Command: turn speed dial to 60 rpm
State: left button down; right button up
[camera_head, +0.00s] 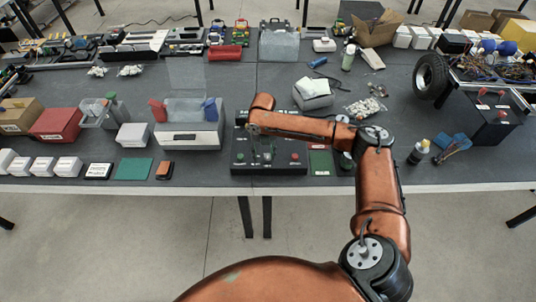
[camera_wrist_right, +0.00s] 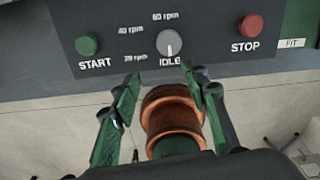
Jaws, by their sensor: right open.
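The grey round speed dial (camera_wrist_right: 170,42) sits on the dark control panel (camera_wrist_right: 120,15) in the right wrist view. Its white pointer mark faces down, toward the IDLE label. The 20 rpm and 40 rpm labels are on its left, and 60 rpm is above it. My right gripper (camera_wrist_right: 168,80) is open and empty, with its two green-padded fingers below the dial and apart from it in the picture. My left gripper is not in view.
A green START button (camera_wrist_right: 87,45) is left of the dial and a red STOP button (camera_wrist_right: 250,26) is right of it. A grey-white machine (camera_head: 187,135) stands left of the panel. A bottle (camera_head: 418,152) and a blue clamp-like tool (camera_head: 452,147) are at right.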

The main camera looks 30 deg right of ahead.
aim_at(268, 156)
jog(key=shift+n, duration=0.4)
jog(key=d+r, duration=0.1)
jog(key=w+r, duration=0.1)
jog(key=d+r, duration=0.1)
jog(key=shift+w+d+r, duration=0.2)
jog(key=shift+d+r, duration=0.1)
jog(key=shift+r, duration=0.1)
jog(key=shift+d, duration=0.15)
notch_tip(268, 156, down, 7)
jog(key=shift+w+f+b, duration=0.1)
jog(key=shift+f+b, duration=0.1)
jog(key=shift+b, duration=0.15)
jog(key=shift+c, duration=0.3)
grip_shut()
